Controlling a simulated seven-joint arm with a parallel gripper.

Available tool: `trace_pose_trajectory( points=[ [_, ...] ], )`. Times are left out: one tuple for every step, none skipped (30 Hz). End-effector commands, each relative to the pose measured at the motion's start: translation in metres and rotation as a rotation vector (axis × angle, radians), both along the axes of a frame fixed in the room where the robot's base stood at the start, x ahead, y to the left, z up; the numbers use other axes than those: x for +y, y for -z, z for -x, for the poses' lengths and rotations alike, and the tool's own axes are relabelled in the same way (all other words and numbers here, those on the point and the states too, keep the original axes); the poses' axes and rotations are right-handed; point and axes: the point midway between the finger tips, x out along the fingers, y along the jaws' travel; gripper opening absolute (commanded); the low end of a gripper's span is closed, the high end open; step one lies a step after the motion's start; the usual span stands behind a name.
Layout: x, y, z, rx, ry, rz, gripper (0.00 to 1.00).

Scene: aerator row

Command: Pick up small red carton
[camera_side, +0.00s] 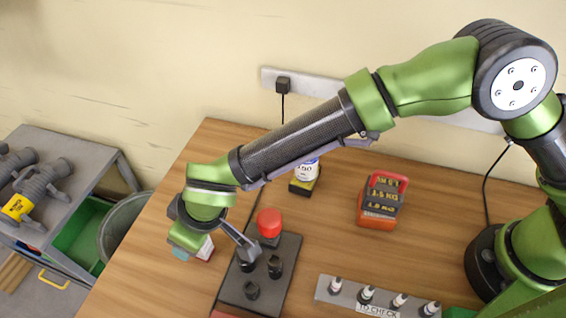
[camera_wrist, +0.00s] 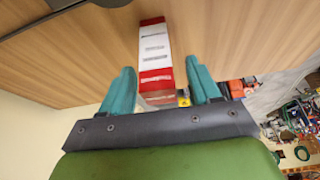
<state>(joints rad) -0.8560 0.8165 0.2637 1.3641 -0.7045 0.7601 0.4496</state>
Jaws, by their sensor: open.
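The small red carton (camera_wrist: 155,50), red and white with printed labels, stands on the wooden table in the wrist view. My gripper (camera_wrist: 162,85) has its two teal fingers apart, one on each side of the carton's near end. I cannot tell whether either finger touches it. In the side view the carton (camera_side: 206,249) shows only in part, just right of my gripper (camera_side: 181,253). My wrist and hand hide the rest of it.
A dark tray (camera_side: 285,265) with black knobs and a red-topped piece (camera_side: 270,223) lies right of my gripper. The table's left edge is close.

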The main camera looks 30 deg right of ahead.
Motion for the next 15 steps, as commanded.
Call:
trace_pose_trajectory(
  points=[
    [0.0005, 0.0011, -0.0007, -0.001, 0.000, -0.001, 0.62],
    [0.0006, 0.0012, -0.0008, -0.001, 0.000, -0.001, 0.62],
    [0.0006, 0.0011, -0.0009, -0.002, 0.000, -0.001, 0.62],
    [0.0006, 0.0010, -0.0009, -0.002, 0.000, -0.001, 0.62],
    [0.0006, 0.0009, -0.0008, -0.002, 0.000, -0.001, 0.62],
    [0.0006, 0.0008, -0.0008, -0.002, 0.000, -0.001, 0.62],
    [0.0005, 0.0008, -0.0007, -0.002, 0.000, -0.001, 0.60],
    [0.0005, 0.0008, -0.0007, -0.002, 0.000, -0.001, 0.56],
    [0.0005, 0.0007, -0.0007, -0.001, 0.000, -0.001, 0.49],
    [0.0005, 0.0007, -0.0007, -0.001, 0.000, -0.001, 0.45],
    [0.0004, 0.0008, -0.0006, -0.001, 0.000, -0.001, 0.40],
    [0.0004, 0.0007, -0.0006, -0.001, -0.001, 0.000, 0.34],
    [0.0004, 0.0007, -0.0006, -0.001, -0.001, 0.000, 0.30],
    [0.0004, 0.0007, -0.0006, -0.001, -0.001, 0.000, 0.25],
    [0.0004, 0.0007, -0.0006, -0.001, -0.001, 0.000, 0.19]
  ],
)
